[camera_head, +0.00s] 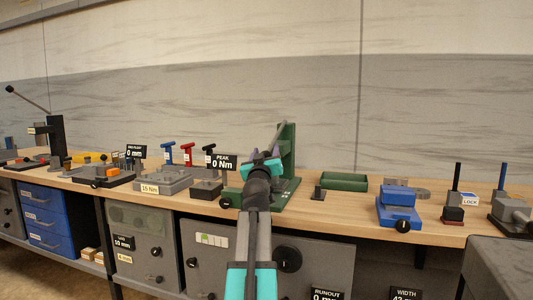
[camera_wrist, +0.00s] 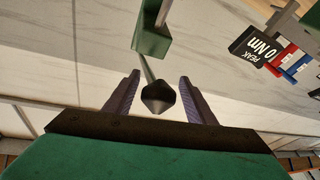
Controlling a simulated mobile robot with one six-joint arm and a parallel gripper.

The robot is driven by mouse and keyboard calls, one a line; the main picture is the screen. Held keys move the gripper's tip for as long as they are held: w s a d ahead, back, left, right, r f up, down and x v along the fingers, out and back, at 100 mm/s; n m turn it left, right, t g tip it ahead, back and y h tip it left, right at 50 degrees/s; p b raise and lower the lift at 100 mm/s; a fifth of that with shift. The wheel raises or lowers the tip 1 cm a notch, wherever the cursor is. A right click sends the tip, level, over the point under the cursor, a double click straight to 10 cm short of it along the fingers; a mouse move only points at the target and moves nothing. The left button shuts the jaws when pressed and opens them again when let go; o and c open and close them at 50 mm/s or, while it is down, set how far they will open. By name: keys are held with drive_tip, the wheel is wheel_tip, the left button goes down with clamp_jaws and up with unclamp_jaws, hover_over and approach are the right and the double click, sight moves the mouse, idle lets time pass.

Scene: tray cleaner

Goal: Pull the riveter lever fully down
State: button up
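A green machine stand (camera_head: 287,150) rises from the bench at mid-picture, with a slanted lever (camera_head: 275,134) on it. I take this lever to be the riveter lever; no label shows on it. In the wrist view the lever ends in a dark knob (camera_wrist: 158,97), and its thin rod runs to a green block (camera_wrist: 151,38). My gripper (camera_wrist: 160,78) is open, with one purple finger on each side of the knob and a visible gap on both sides. In the head view my gripper (camera_head: 263,158) is in front of the green stand and hides part of it.
A black stand with a knobbed lever (camera_head: 30,99) stands at the far left. Left of my arm are red, blue and black T-handles (camera_head: 188,153) and a "0 Nm" display (camera_head: 224,162).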

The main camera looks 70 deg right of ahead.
drive_tip(key=shift+s+a, duration=0.1)
drive_tip(key=shift+a, duration=0.05)
drive_tip(key=b+v, duration=0.4)
drive_tip(key=v, duration=0.9)
drive_tip(key=shift+f+b, duration=0.2)
drive_tip(key=shift+b, duration=0.2)
idle(0.6)
drive_tip(key=shift+a+r, duration=0.1)
drive_tip(key=shift+a, duration=0.05)
